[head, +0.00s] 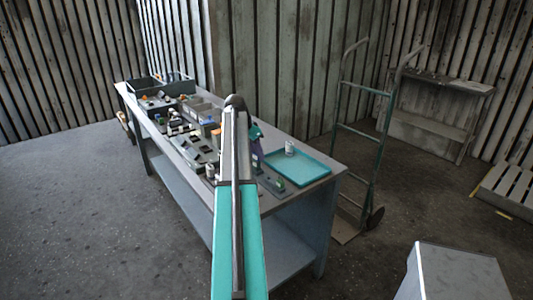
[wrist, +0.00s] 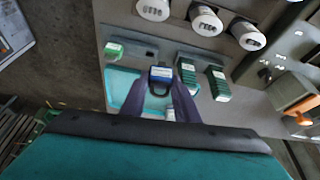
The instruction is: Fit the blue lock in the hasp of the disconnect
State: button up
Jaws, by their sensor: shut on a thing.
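The blue lock (wrist: 161,74) shows in the wrist view, with its dark shackle pointing toward my gripper. My gripper (wrist: 166,96) has purple fingers, one on each side of the shackle, and is shut on the lock. In the head view my gripper (head: 257,146) is over the near part of the bench, partly behind my arm; the lock cannot be made out there. A grey unit with an orange handle (wrist: 301,105) is at the right of the wrist view and may be the disconnect. Its hasp cannot be made out.
The grey bench (head: 300,200) holds several small parts. A teal tray (head: 310,168) with a white cylinder (head: 290,147) is at its near end. White cylinders (wrist: 205,20) and green stacks (wrist: 187,76) stand around the lock in the wrist view. A hand truck (head: 368,150) stands right of the bench.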

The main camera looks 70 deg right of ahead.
jog(key=w+a+r+n+t, duration=0.15)
jog(key=w+a+n, duration=0.45)
jog(key=w+a, duration=1)
jog(key=w+a+n+t, duration=0.3)
jog(key=w+a+n, duration=0.2)
jog(key=w+a, duration=1.1)
jog(key=a+n+t+y+b, duration=0.1)
jog(key=a+n+y, duration=0.3)
jog(key=a, duration=4.2)
jog(key=n+t, duration=0.1)
jog(key=n, duration=0.7)
jog(key=shift+s+r, duration=0.15)
jog(key=shift+s, duration=0.1)
